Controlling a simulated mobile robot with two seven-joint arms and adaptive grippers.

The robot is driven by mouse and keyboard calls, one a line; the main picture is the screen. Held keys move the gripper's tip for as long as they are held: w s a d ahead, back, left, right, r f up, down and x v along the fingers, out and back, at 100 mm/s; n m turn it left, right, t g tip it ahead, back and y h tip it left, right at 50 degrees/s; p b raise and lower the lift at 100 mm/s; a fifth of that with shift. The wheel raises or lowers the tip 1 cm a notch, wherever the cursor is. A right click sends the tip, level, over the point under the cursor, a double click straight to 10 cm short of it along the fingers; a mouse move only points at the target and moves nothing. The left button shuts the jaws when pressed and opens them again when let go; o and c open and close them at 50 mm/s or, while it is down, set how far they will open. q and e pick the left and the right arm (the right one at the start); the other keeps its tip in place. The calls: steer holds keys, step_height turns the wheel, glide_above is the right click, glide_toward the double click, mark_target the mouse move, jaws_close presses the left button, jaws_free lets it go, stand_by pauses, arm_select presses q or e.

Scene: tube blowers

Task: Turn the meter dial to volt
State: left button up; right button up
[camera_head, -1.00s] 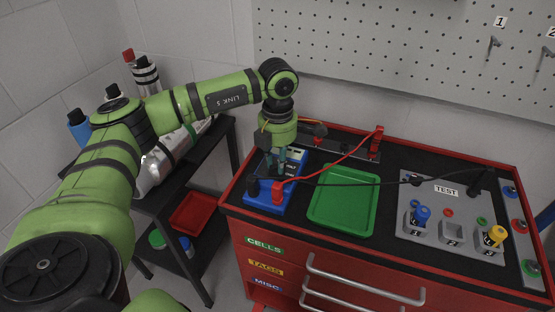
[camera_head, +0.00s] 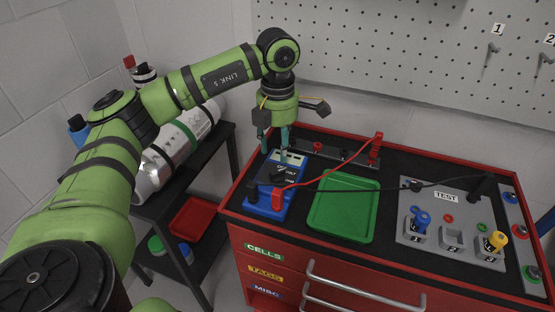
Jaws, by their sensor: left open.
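The blue meter (camera_head: 282,182) lies on the black top of the red cabinet, left of the green tray. Its black dial (camera_head: 278,177) shows on the face, with white lettering beside it that includes "VOLT". I cannot tell which mark the dial points to. A black plug and a red plug (camera_head: 277,199) sit at the meter's near end, with leads running right. My left gripper (camera_head: 275,154) points down above the meter's far part, open, its fingers apart with nothing between them. My right gripper is not in view.
The green tray (camera_head: 343,232) is empty. A black shelf with a silver cylinder (camera_head: 180,150) stands left.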

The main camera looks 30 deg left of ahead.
arm_select(q)
step_height(320, 180, up, 5)
steer(key=shift+r, duration=0.15)
stand_by(0.6)
